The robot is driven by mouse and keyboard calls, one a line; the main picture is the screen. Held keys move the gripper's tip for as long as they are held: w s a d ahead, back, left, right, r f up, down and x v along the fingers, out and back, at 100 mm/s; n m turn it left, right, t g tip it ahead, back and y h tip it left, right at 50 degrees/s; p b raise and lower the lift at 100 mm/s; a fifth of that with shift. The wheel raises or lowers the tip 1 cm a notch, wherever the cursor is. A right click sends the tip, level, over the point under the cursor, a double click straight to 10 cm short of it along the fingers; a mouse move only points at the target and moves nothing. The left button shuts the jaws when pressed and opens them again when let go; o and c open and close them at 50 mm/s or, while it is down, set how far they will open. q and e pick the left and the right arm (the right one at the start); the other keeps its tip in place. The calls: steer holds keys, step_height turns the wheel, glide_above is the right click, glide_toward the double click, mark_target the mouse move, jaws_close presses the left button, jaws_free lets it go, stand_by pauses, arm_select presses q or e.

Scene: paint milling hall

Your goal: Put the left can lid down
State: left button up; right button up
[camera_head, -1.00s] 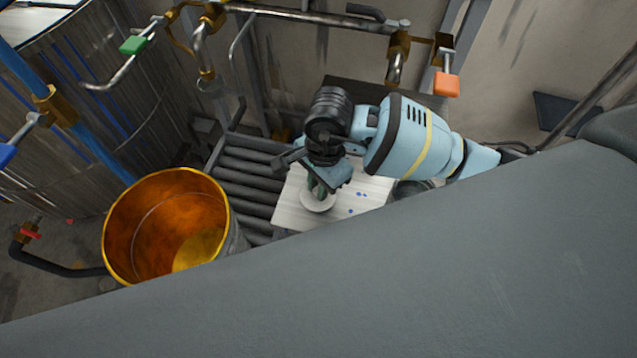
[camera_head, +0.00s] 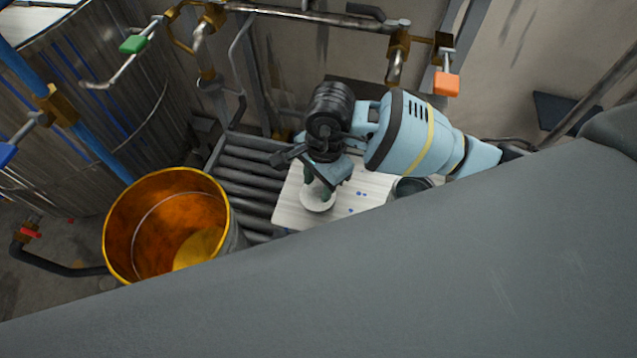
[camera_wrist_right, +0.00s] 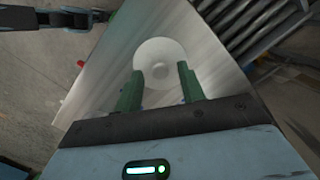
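The pale round lid (camera_head: 317,203) lies flat on a light wooden board (camera_head: 290,212). It also shows in the right wrist view (camera_wrist_right: 161,58), on the board just beyond my fingertips. My right gripper (camera_head: 319,187) is right above the lid and points down at it. In the right wrist view its two green fingers (camera_wrist_right: 160,80) stand apart with nothing between them, so it is open. Whether the fingertips still touch the lid I cannot tell. A dark-rimmed can (camera_head: 411,187) stands at the board's right side, partly hidden by my arm. I do not make out my left gripper.
A roller conveyor (camera_head: 250,182) runs beside the board on the left. A large open drum (camera_head: 165,225), orange inside, stands further left.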

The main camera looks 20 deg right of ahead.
step_height(320, 180, up, 11)
steer(key=d, duration=0.1)
steer(key=shift+w+d, duration=0.15)
steer(key=shift+w, duration=0.1)
steer(key=shift+s, duration=0.1)
stand_by(0.5)
